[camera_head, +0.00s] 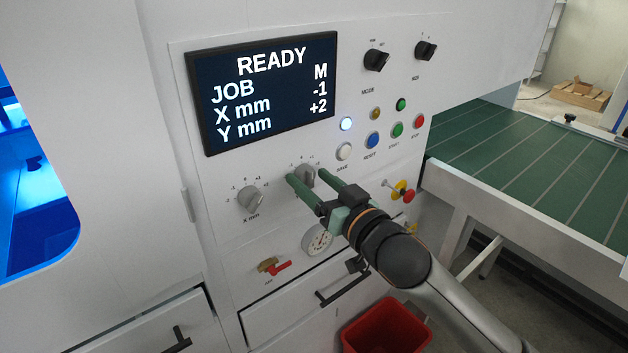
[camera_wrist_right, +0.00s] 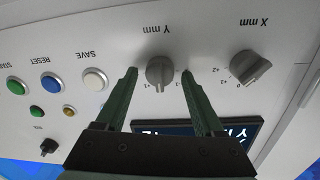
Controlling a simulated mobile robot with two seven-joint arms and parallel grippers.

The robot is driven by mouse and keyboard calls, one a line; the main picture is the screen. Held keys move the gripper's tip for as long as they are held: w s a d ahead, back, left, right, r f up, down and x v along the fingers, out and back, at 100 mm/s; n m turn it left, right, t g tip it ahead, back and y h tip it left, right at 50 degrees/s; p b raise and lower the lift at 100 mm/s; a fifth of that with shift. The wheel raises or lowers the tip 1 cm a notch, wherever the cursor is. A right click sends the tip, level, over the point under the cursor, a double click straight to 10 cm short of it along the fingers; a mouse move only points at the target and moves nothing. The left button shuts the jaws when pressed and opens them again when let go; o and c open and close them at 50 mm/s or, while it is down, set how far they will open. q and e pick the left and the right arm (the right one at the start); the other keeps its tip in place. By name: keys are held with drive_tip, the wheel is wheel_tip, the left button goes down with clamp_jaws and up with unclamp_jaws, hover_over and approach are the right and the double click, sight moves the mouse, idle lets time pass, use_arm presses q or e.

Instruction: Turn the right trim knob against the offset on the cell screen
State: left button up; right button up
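The cell screen (camera_head: 262,92) reads READY, JOB M, X mm -1 and Y mm +2. Below it are two grey trim knobs: the X mm knob (camera_head: 249,199) on the left and the Y mm knob (camera_head: 305,174) on the right. My right gripper (camera_head: 306,176) is open around the Y mm knob, one green finger on each side. In the right wrist view, upside down, the Y mm knob (camera_wrist_right: 160,74) stands between the fingertips with a small gap on both sides. The X mm knob (camera_wrist_right: 249,68) is free beside it. The Y pointer's exact mark is unclear. My left gripper is not in view.
A white SAVE button (camera_head: 344,151), a blue RESET button (camera_head: 372,140) and other buttons sit close right of the knobs. A round gauge (camera_head: 317,240) and a red-handled valve (camera_head: 279,268) are below. A green conveyor (camera_head: 540,160) runs at the right.

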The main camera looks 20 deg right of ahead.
clamp_jaws()
idle(0.3)
drive_tip(key=shift+r+n+p, duration=0.1)
drive_tip(key=shift+n+p, duration=0.45)
drive_tip(key=shift+n, duration=0.15)
drive_tip(key=shift+n+p, duration=0.75)
drive_tip(key=shift+n, duration=0.45)
drive_tip(key=shift+n+p, duration=0.5)
drive_tip(key=shift+n, duration=0.5)
drive_tip(key=n+p, duration=0.2)
drive_tip(key=n, duration=0.2)
drive_tip(key=shift+n, duration=0.4)
drive_tip(key=n+p, duration=0.1)
drive_tip(key=n, duration=0.2)
drive_tip(key=n+y+p, duration=0.1)
drive_tip(key=n, duration=0.1)
drive_tip(key=shift+f+n, duration=0.2)
drive_tip(key=shift+n, duration=0.2)
